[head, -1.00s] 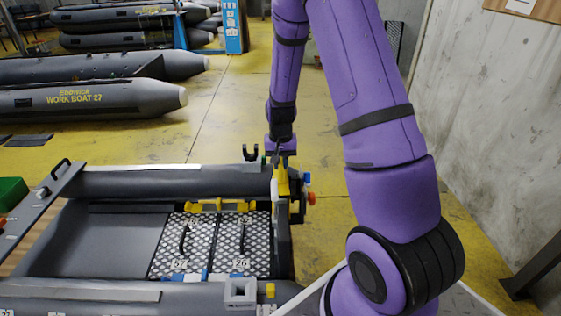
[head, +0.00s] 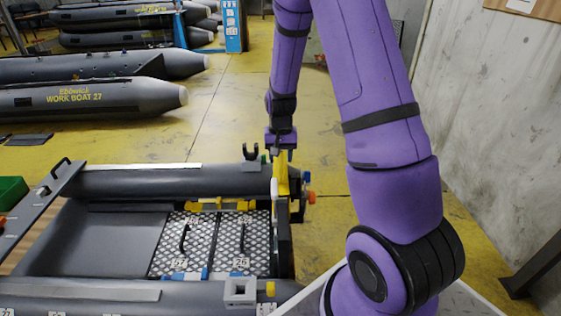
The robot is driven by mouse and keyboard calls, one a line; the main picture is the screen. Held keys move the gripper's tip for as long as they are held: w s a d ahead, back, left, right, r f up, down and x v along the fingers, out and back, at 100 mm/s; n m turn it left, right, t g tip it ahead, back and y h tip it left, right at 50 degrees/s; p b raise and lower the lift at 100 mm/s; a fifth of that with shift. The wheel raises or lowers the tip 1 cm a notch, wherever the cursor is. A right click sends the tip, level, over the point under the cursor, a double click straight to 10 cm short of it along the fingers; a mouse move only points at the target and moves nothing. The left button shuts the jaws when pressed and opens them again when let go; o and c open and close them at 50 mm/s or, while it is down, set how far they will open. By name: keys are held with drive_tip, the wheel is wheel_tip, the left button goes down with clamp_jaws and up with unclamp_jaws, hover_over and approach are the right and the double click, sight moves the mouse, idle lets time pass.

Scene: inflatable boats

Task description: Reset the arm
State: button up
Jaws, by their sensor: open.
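My gripper (head: 281,153) hangs at the end of my purple arm, over the right end of the near inflatable boat. It points down just above the yellow upright piece (head: 282,178) at the boat's end board. It looks empty and open, though its fingers are small and partly merge with the parts behind them. I cannot tell whether the fingertips touch the yellow piece. The near boat (head: 170,183) has grey tubes and checkered floor panels (head: 200,245) with black handles.
Orange and blue knobs (head: 309,197) stick out beside the end board. A black forked holder (head: 251,151) stands on the far tube. More boats (head: 90,98) lie at the back left. A concrete wall (head: 500,120) is at the right. Yellow floor (head: 220,120) between the boats is mostly clear.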

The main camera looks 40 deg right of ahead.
drive_tip(key=s+a+r+n+t, duration=0.1)
drive_tip(key=s+a+r, duration=0.2)
drive_tip(key=r, duration=0.5)
drive_tip(key=s+a+r+n+t, duration=0.1)
drive_tip(key=s+a+r, duration=0.15)
drive_tip(key=r, duration=0.55)
drive_tip(key=s+a+r+n+t, duration=0.15)
drive_tip(key=s+r, duration=0.25)
drive_tip(key=r, duration=0.4)
drive_tip(key=s+a+r+n+t, duration=0.1)
drive_tip(key=s+a+r, duration=0.2)
drive_tip(key=s, duration=0.5)
drive_tip(key=s+a+r+n, duration=0.2)
drive_tip(key=s+a+r, duration=0.1)
drive_tip(key=s, duration=0.5)
drive_tip(key=shift+s+r+t, duration=0.3)
drive_tip(key=shift+r+t, duration=0.05)
drive_tip(key=shift+r, duration=0.45)
drive_tip(key=shift+d, duration=0.1)
